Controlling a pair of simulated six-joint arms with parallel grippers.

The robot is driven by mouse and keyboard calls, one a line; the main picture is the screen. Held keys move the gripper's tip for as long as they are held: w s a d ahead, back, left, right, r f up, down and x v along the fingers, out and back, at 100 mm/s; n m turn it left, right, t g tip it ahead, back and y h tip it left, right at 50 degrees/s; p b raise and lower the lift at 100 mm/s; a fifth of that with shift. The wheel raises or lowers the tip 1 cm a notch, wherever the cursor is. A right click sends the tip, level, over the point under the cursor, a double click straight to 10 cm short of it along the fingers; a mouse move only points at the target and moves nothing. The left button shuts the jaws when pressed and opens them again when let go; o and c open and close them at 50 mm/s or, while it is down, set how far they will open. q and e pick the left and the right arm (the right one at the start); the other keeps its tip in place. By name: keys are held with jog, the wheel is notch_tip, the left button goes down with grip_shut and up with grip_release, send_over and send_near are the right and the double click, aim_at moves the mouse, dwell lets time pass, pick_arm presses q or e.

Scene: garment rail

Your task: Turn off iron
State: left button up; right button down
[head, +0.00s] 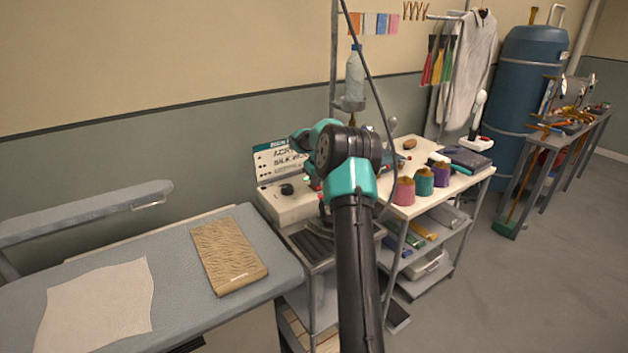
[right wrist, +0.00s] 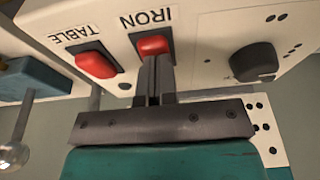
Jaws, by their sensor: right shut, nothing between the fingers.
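The white control box (head: 289,206) stands at the left end of the shelf unit, with a dark round knob on its face. In the right wrist view it carries a red switch labelled IRON (right wrist: 152,45), a red switch labelled TABLE (right wrist: 97,64) and the dark knob (right wrist: 254,62). My right gripper (right wrist: 155,75) is shut and empty, its fingertips right at the edge of the IRON switch. I cannot tell whether they press on it. In the head view my right arm hides the switches and fingertips. My left gripper is not in view.
The padded ironing table (head: 185,265) at left bears a folded tan cloth (head: 229,256) and a pale cloth (head: 98,308). Thread cones (head: 403,191) and a bottle (head: 355,75) stand near my right arm. A thin cable hangs beside my wrist.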

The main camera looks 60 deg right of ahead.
jog(key=shift+s+f, duration=0.2)
jog(key=shift+f, duration=0.15)
jog(key=v, duration=1.4)
jog(key=shift+r, duration=0.2)
jog(key=shift+r, duration=0.1)
jog(key=shift+w+r+t, duration=0.25)
jog(key=shift+w+t, duration=0.15)
jog(key=shift+f, duration=0.1)
jog(key=x, duration=1.3)
jog(key=shift+s+f, duration=0.15)
jog(key=shift+f, duration=0.25)
